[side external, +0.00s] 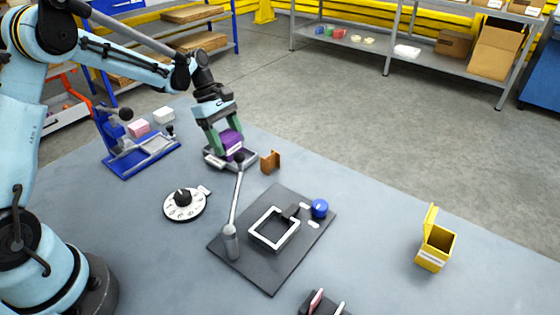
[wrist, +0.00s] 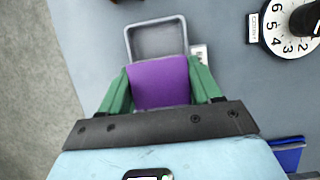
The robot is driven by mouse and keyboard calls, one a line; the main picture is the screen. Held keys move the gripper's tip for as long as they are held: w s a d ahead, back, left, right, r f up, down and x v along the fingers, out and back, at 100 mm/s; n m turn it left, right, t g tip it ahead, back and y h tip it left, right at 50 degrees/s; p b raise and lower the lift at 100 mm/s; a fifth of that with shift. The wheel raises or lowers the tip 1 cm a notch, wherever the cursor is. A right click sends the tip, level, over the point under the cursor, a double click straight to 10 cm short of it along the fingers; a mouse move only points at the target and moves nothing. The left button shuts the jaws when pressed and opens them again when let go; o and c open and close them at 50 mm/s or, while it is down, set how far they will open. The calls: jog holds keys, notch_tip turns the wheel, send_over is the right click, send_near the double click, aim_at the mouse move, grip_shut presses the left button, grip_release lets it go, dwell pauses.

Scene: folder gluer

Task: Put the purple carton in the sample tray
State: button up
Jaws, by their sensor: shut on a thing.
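The purple carton (side external: 232,143) is between the green fingers of my gripper (side external: 225,146), which is shut on it. In the wrist view the carton (wrist: 160,84) fills the gap between both fingers. A shallow grey tray (side external: 247,163) with a white label, apparently the sample tray, is directly below. In the wrist view its far rim (wrist: 155,22) shows beyond the carton, and the carton covers its near part. I cannot tell whether the carton touches the tray floor.
A small brown bracket (side external: 270,161) stands just right of the tray. A numbered dial (side external: 185,204), a dark plate (side external: 272,270) with a lever and blue knob, a blue fixture (side external: 130,165) and a yellow bin (side external: 436,247) are on the table. The table's right part is mostly clear.

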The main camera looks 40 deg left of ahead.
jog(key=shift+f, duration=0.1)
jog(key=o, duration=1)
jog(key=v, duration=1.1)
jog(key=s+d+r+m+t+y, duration=0.3)
jog(key=s+d+r+m, duration=0.25)
jog(key=s+m, duration=0.2)
jog(key=shift+s+d+f+m+t+y, duration=0.25)
jog(key=shift+s+d+f+m+t, duration=0.5)
jog(key=shift+s+m, duration=0.85)
jog(key=shift+s+d+f+m+t+y, duration=0.2)
jog(key=shift+s+d+f+m+t, duration=0.55)
jog(key=shift+s+m, duration=0.85)
jog(key=shift+s+d+f+m+t+y, duration=0.25)
jog(key=shift+s+d+f+m+t, duration=0.55)
jog(key=shift+m, duration=1.25)
jog(key=shift+s, duration=0.3)
